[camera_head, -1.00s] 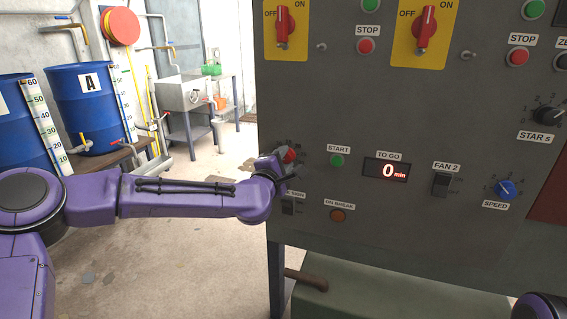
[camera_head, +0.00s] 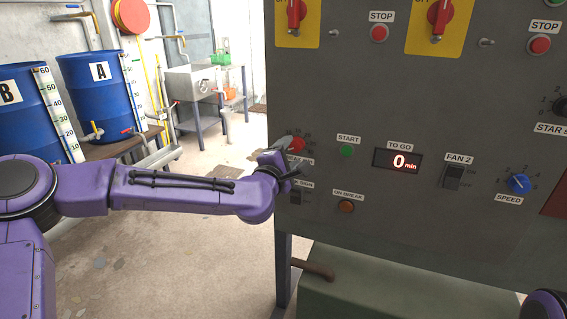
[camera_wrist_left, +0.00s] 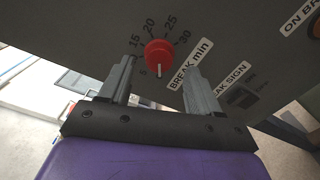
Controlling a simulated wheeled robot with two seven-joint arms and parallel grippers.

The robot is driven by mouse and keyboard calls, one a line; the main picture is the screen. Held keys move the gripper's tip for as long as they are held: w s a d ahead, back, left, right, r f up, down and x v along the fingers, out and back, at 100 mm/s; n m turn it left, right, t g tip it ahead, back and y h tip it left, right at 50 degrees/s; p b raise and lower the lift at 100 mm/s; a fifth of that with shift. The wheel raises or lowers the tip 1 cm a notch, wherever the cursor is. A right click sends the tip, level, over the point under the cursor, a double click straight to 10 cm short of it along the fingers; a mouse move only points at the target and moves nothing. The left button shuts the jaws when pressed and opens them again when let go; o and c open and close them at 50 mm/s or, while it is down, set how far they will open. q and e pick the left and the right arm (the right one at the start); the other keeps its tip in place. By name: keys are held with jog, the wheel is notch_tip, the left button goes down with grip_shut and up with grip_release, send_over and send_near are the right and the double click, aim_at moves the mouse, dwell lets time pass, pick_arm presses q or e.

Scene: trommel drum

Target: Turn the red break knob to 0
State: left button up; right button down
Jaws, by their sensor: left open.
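The red break knob (camera_head: 297,145) is at the left edge of the grey panel, just above my left gripper (camera_head: 285,160). In the left wrist view the knob (camera_wrist_left: 158,52) shows whole, with a white pointer line aimed down in the picture, past the 5 mark. The number it points at cannot be read. The marks 15, 20, 25 and 30 show around it. My left gripper (camera_wrist_left: 158,68) is open, one finger on each side of the knob, with gaps visible and nothing between them held. My right gripper is out of view.
The "BREAK min" label (camera_wrist_left: 190,66) is beside the knob, partly behind a finger. A green start button (camera_head: 346,151), an orange button (camera_head: 345,206) and a display reading 0 (camera_head: 398,161) are to the right. Open floor lies left of the panel.

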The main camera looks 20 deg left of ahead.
pick_arm(q)
jog(key=s, duration=0.7)
jog(key=shift+a, duration=0.15)
jog(key=shift+s, duration=0.1)
jog(key=s+f+m+g+p, duration=0.1)
jog(key=s+f+m+g, duration=0.35)
jog(key=f, duration=0.85)
jog(key=s+f+m+g+p, duration=0.1)
jog(key=s+f+m+g, duration=0.3)
jog(key=f, duration=0.9)
jog(key=s+a+f+m+g+y+p, duration=0.1)
jog(key=s+a+f+m+g, duration=0.1)
jog(key=s, duration=0.7)
jog(key=s+a+f+m+g+y+p, duration=0.1)
jog(key=s+a+f+m+g+p, duration=0.1)
jog(key=s+a+f, duration=0.2)
jog(key=s+a+f+m+g+y+p, duration=0.1)
jog(key=s+a+f, duration=0.3)
jog(key=s+f, duration=0.4)
jog(key=s+m+g+y, duration=0.1)
jog(key=s, duration=0.5)
jog(key=shift+s+p, duration=0.3)
jog(key=shift+s, duration=0.1)
